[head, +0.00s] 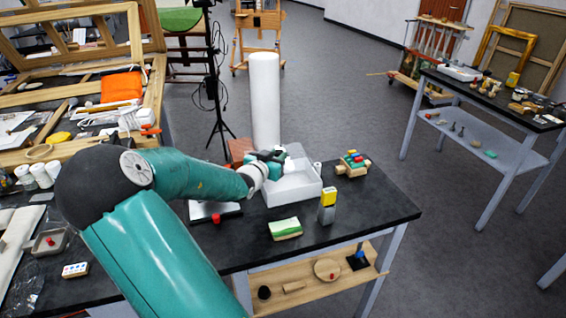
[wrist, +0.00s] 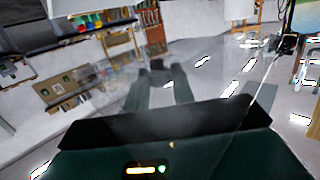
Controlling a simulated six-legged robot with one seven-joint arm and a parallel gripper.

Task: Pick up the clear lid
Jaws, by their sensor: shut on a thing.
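The clear lid (wrist: 215,95) shows in the wrist view as a see-through pane with glints. One straight edge runs slantwise down its right side. My gripper (wrist: 158,68) shows dimly through the pane, its dark fingers close together and shut on the lid. In the head view my gripper (head: 278,156) is at the back of a white open box (head: 298,193) on the black table. The lid's outline cannot be made out in the head view, and my arm hides part of that area.
A tall white roll (head: 264,100) stands behind the box. A small colourful block stack (head: 353,163), a yellow-topped grey bottle (head: 327,208) and a green-and-white sponge-like block (head: 285,229) stand near the box. Wooden frames (head: 80,45) crowd the left. The table's right end (head: 385,205) is clear.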

